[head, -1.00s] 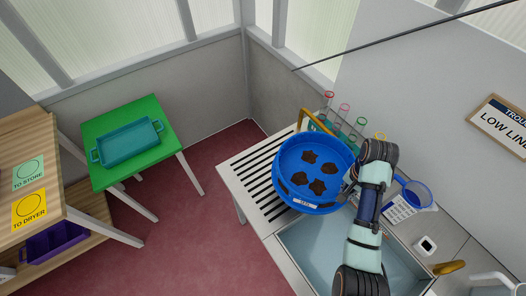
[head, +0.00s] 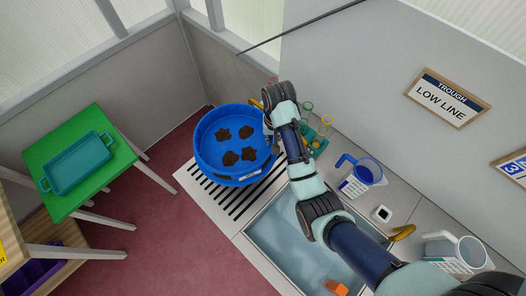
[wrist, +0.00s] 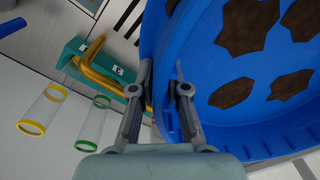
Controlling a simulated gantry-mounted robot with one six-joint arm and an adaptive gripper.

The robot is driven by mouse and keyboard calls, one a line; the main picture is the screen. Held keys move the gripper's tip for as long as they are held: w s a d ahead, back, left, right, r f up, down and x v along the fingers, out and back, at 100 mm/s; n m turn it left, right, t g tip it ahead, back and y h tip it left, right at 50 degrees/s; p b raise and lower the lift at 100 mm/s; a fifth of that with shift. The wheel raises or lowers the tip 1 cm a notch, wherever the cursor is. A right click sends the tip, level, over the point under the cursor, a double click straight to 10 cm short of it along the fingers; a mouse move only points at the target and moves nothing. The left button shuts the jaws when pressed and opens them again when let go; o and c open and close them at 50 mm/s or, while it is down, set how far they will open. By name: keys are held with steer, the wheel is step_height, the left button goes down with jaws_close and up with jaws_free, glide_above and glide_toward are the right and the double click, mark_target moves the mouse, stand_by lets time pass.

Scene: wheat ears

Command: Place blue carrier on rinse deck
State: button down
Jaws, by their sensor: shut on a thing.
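The blue carrier (head: 235,172) is a round, shallow blue tub with several dark brown patches inside and a small label on its front wall. My gripper (head: 270,132) holds it by the right side of its rim. In the wrist view the two fingers (wrist: 162,88) stand on either side of the blue wall (wrist: 158,45). The rinse deck (head: 226,205) is a pale board with black slots. The carrier is over the deck's back part and hides it there. I cannot tell whether its base touches the deck.
A water-filled trough (head: 285,240) lies right of the deck, with an orange block (head: 336,287) in it. A teal rack (wrist: 90,62) with tubes and a brass-coloured hooked pipe (wrist: 90,75) stand close beside the gripper. A green table (head: 48,150) stands left.

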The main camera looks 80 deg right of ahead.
steer(key=shift+f+b, duration=2.35)
steer(key=shift+f, duration=6.75)
steer(key=c, duration=1.2)
jaws_free()
step_height(320, 180, up, 12)
steer(key=shift+s+r+p, duration=0.1)
steer(key=shift+s+p, duration=0.05)
steer(key=shift+p, duration=0.4)
